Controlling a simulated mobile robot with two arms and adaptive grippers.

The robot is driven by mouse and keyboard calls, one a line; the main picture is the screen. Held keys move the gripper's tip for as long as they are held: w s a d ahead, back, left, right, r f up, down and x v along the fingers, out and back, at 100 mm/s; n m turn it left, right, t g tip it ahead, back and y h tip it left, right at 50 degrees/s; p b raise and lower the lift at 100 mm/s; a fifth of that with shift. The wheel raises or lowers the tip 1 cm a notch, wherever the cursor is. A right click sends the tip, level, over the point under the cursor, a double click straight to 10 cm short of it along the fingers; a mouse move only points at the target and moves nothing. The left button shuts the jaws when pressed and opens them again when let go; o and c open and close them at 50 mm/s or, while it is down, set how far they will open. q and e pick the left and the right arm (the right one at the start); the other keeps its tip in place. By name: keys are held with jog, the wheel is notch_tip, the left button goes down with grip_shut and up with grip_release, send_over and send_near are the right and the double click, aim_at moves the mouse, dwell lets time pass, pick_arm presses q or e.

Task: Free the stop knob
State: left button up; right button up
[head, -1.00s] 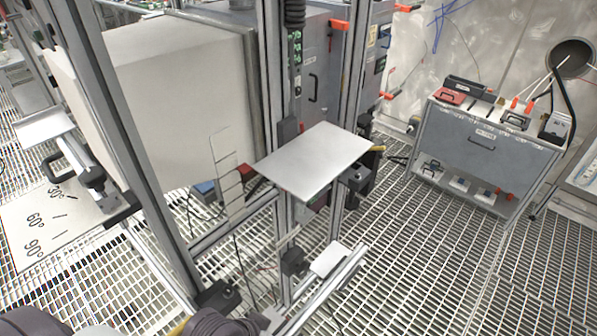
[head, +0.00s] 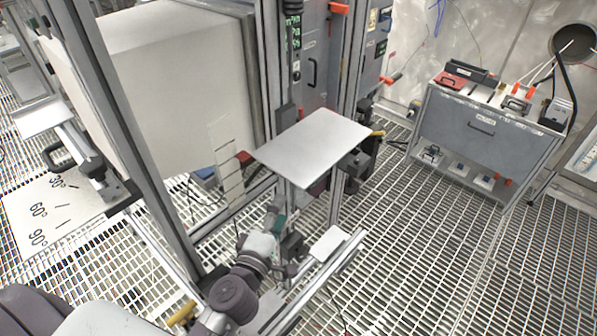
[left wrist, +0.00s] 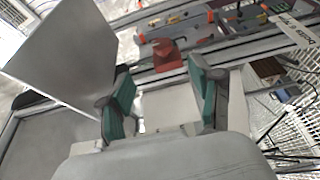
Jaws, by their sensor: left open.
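My left gripper (head: 279,226) is low beside the grey frame post, below the flat white plate (head: 314,147). In the left wrist view its green-padded fingers (left wrist: 161,80) are apart with nothing held. A red knob-like part (left wrist: 167,56) lies beyond the fingertips, roughly between them and apart from them. It looks like the stop knob, but I cannot tell for sure. I cannot make it out surely in the head view. The white plate also shows large at the upper left of the left wrist view (left wrist: 65,55). My right gripper is not in view.
Frame posts (head: 128,130) stand close to my left arm. A small light plate (head: 329,243) on a low rail is right of the gripper. A grey cabinet (head: 480,140) with tools stands at the right. The grated floor (head: 420,235) between is clear.

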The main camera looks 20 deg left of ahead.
pick_arm(q)
jog(key=w+p, duration=0.1)
jog(key=w, duration=0.8)
jog(key=w+a+p, duration=0.1)
jog(key=w, duration=0.4)
jog(key=shift+f+p, duration=0.15)
jog(key=shift+p, duration=0.2)
jog(key=shift+s, duration=0.1)
jog(key=c, duration=1.2)
jog(key=shift+f+b, duration=0.15)
jog(key=shift+b, duration=0.4)
jog(key=n+t+y+b, duration=0.1)
jog(key=n+t+b, duration=0.1)
jog(key=b, duration=1.1)
jog(key=n+t+y+b, duration=0.1)
jog(key=t+b, duration=0.2)
jog(key=b, duration=1)
jog(key=shift+f+n+t, duration=0.15)
jog(key=shift+n+t, duration=0.15)
jog(key=shift+n, duration=0.1)
jog(key=shift+b, duration=0.6)
jog(key=shift+r+t, duration=0.3)
jog(key=shift+r, duration=0.05)
